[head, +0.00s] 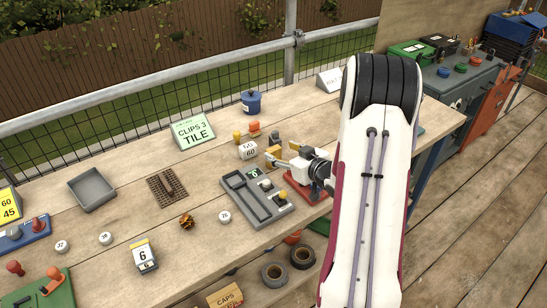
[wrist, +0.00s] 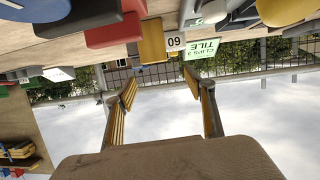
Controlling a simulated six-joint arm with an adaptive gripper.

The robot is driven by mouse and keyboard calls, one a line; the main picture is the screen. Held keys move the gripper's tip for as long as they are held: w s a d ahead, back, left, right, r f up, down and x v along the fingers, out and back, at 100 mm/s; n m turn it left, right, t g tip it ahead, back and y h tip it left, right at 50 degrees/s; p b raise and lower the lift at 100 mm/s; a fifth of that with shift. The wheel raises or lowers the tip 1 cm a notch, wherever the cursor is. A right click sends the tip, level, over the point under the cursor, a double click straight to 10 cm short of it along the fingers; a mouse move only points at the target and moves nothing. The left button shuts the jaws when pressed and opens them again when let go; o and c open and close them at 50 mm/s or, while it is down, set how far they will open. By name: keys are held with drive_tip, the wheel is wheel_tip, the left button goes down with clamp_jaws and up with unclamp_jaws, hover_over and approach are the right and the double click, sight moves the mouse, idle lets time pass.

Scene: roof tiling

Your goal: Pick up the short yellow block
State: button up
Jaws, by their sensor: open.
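That view is upside down. My gripper (head: 273,157) is open over the workbench in the head view, with its yellow-padded fingers pointing left towards the cube. Its spread fingers also show in the wrist view (wrist: 162,92), with nothing between them. The yellow block is apart from the fingers. In the head view I cannot tell the block from the yellow finger pads.
Near my gripper are a grey tray with knobs (head: 240,192), a green sign (head: 193,131) and a blue pot (head: 252,102). A square grey tray (head: 91,189) and a brown grid (head: 167,186) lie further left. The bench has bare patches between them.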

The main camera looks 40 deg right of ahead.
sight(275, 150)
drive_tip(key=shift+s+d+f+t, duration=0.15)
drive_tip(key=shift+f, duration=0.3)
drive_tip(key=shift+s+d+f+t, duration=0.1)
drive_tip(key=shift+s+f+t, duration=0.05)
drive_tip(key=shift+f, duration=0.25)
drive_tip(key=shift+x, duration=1.3)
drive_tip(key=shift+w, duration=0.1)
drive_tip(key=shift+d+x, duration=0.2)
drive_tip(key=shift+x, duration=2.3)
drive_tip(key=shift+f, duration=0.1)
drive_tip(key=shift+c, duration=0.3)
drive_tip(key=c, duration=1.1)
